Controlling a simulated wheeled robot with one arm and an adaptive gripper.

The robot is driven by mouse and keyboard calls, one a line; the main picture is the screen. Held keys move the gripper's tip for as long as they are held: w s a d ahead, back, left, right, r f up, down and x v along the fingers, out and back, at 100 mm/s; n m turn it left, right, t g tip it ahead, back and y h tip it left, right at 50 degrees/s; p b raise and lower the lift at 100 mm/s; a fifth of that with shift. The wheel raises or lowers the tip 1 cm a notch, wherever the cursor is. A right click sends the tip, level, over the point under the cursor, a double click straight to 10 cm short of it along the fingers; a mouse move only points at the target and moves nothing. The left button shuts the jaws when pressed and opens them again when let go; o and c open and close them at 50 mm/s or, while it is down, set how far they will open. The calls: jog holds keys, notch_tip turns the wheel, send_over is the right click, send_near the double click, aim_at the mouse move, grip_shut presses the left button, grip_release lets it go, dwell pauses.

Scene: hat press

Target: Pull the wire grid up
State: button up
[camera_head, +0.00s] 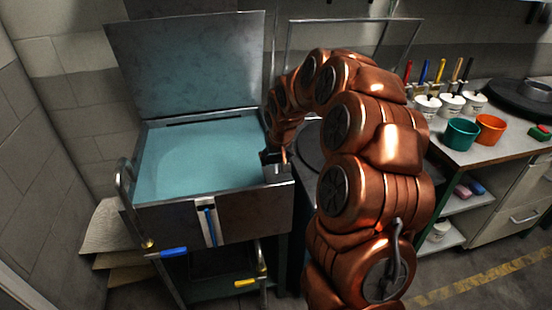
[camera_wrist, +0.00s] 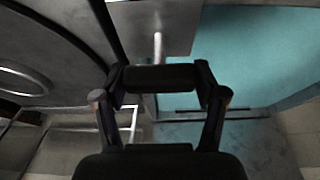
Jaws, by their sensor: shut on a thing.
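A metal tank (camera_head: 245,212) of teal liquid (camera_head: 200,155) stands at the left with its lid (camera_head: 190,65) raised. I cannot make out the wire grid; the liquid looks opaque. My gripper (camera_head: 272,160) is at the tank's front right corner, partly hidden by my copper arm. In the wrist view, my gripper (camera_wrist: 160,85) is shut on a dark handle bar (camera_wrist: 160,77) lying across between the fingers. A pale metal rod (camera_wrist: 158,48) runs from the bar towards a grey metal plate (camera_wrist: 155,20) beside the liquid. Whether the handle joins the grid is not visible.
Right of my arm, a bench holds a green pot (camera_head: 461,134), an orange pot (camera_head: 490,128), white jars and brushes. A dark round plate (camera_head: 310,145) lies just right of the tank. A blue-gripped latch (camera_head: 209,225) is on the tank's front.

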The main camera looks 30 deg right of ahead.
notch_tip(320, 180, up, 23)
jog(key=p, duration=0.1)
jog(key=shift+f, duration=0.15)
dwell(0.4)
jog(key=shift+w, duration=0.1)
jog(key=o, duration=1.4)
jog(key=shift+o, duration=1.4)
jog(key=shift+f, duration=0.1)
jog(key=v, duration=1.2)
jog(key=shift+a, duration=0.1)
